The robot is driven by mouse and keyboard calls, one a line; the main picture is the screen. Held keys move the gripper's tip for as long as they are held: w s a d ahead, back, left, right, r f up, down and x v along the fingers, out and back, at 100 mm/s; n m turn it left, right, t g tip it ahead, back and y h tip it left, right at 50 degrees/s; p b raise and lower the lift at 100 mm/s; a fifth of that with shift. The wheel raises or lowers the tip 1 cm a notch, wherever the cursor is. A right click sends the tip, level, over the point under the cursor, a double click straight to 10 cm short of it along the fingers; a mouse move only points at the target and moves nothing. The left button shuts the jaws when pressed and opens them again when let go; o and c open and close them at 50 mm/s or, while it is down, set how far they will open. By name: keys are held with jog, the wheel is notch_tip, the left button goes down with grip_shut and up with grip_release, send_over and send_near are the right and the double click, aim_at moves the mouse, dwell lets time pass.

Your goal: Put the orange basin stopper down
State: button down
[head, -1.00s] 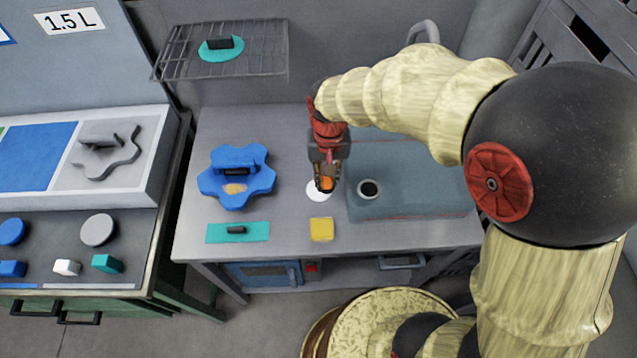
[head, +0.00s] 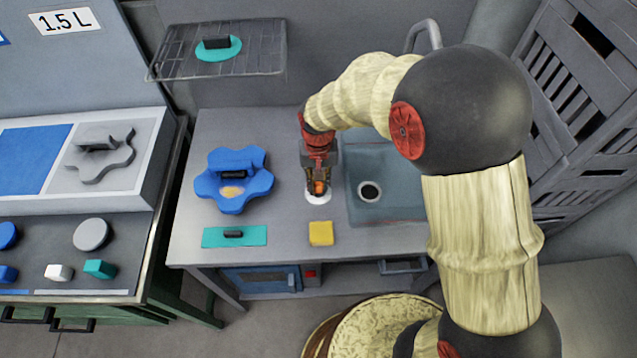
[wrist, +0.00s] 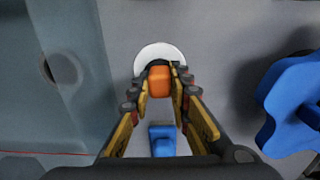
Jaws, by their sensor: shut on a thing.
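The orange basin stopper (head: 319,187) is between the fingertips of my gripper (head: 318,185), which is shut on it. In the wrist view the stopper (wrist: 159,82) shows as an orange block between the two fingers (wrist: 161,88). A white disc (head: 318,198) lies around and under it in the picture; it also shows in the wrist view (wrist: 157,55). I cannot tell whether the stopper touches the disc or the counter. The basin (head: 385,205) with its dark round drain (head: 369,191) is just to the right in the head view.
A blue flower-shaped piece (head: 250,200) stands left of my gripper on the counter (head: 285,130). A teal plate (head: 215,238) and a yellow block (head: 321,233) lie near the front edge. A wire rack (head: 180,65) hangs at the back left.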

jog(key=shift+f, duration=0.1)
jog(key=c, duration=1.7)
grip_release()
jog(key=shift+o, duration=0.2)
notch_tip(320, 180, up, 12)
jog(key=p, duration=0.2)
jog(key=shift+r+p, duration=0.2)
jog(key=shift+p, duration=0.15)
jog(key=s+d+r+t, duration=0.2)
jog(key=s+d+r, duration=0.5)
jog(key=s, duration=0.3)
jog(key=s+d+r+t, duration=0.3)
jog(key=s+d+r, duration=0.4)
jog(key=s+r, duration=0.2)
jog(key=shift+s+d+r+t, duration=0.15)
jog(key=shift+s+r+t, duration=0.2)
jog(key=shift+s, duration=0.2)
